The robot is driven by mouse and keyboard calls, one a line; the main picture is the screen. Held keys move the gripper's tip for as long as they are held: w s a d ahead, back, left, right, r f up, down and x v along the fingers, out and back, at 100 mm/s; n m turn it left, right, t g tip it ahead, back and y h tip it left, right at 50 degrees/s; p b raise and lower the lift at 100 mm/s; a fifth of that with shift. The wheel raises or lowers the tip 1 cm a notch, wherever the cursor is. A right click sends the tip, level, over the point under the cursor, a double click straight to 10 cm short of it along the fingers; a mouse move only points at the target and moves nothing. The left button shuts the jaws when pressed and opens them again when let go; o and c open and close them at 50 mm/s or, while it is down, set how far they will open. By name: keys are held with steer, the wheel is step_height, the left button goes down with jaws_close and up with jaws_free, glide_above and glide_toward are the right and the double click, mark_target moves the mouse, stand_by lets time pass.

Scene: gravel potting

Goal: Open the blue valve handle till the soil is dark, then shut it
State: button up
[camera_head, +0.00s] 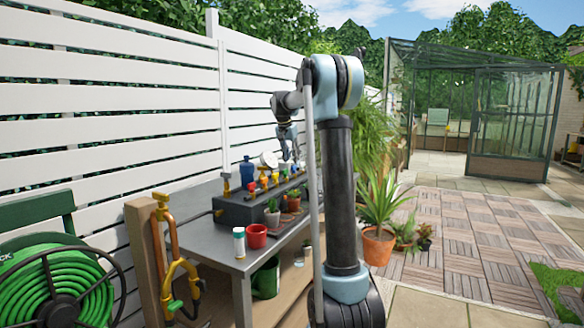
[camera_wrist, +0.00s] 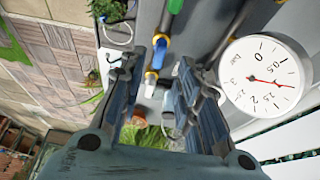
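My gripper (camera_wrist: 172,56) shows in the wrist view with its two dark fingers apart. A blue valve handle (camera_wrist: 158,54) with yellow fittings shows between the fingertips, near the left one; I cannot tell whether it touches. In the head view my gripper (camera_head: 289,150) hangs above the back of the dark valve box (camera_head: 236,212), partly hidden by my arm. Small potted plants (camera_head: 272,214) stand along the front of the box. One plant (camera_wrist: 152,136) shows below the handle in the wrist view. The soil is too small to judge its colour.
A white dial gauge (camera_wrist: 268,77) is close beside the right finger. A green handle (camera_wrist: 175,5) is near the top of the wrist view. A red pot (camera_head: 256,237) and a white bottle (camera_head: 239,243) stand on the grey table (camera_head: 205,240). A white fence (camera_head: 100,110) runs behind.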

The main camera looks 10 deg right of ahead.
mark_target(294, 170)
steer(key=shift+x, duration=2.25)
